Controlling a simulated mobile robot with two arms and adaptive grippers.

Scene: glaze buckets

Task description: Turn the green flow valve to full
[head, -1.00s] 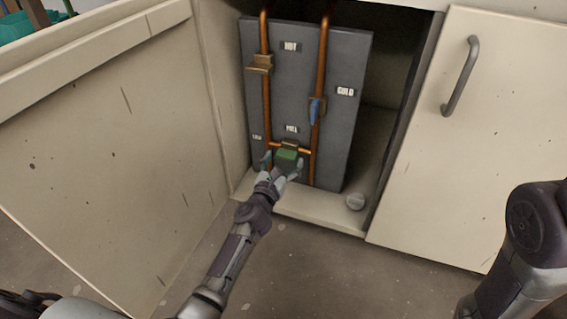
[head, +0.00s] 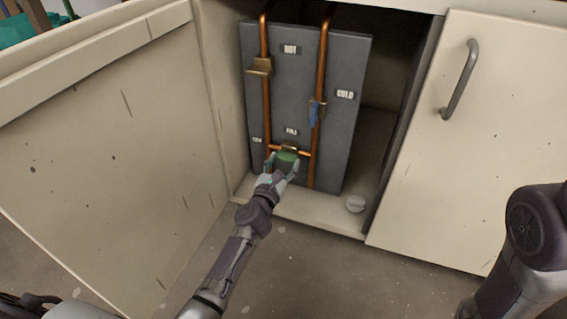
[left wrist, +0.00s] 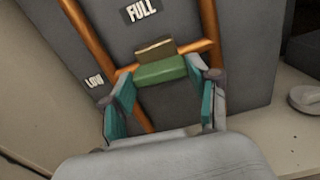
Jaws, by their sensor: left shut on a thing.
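The green flow valve (head: 287,157) sits low on the grey panel, on the copper cross pipe between two upright pipes. In the left wrist view its green handle (left wrist: 160,71) lies roughly level across the picture, below the FULL label (left wrist: 141,10). The LOW label (left wrist: 95,82) is to its left. My left gripper (head: 282,163) is shut on the green handle, with one teal-padded finger at each end. Both fingers also show in the left wrist view (left wrist: 162,80). My right gripper is out of view.
A brass handle (head: 259,67) on the HOT pipe and a blue handle (head: 314,113) on the COLD pipe are above. The open cabinet door (head: 110,150) stands left, the closed door (head: 480,150) right. A pale round object (head: 355,204) lies on the cabinet floor.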

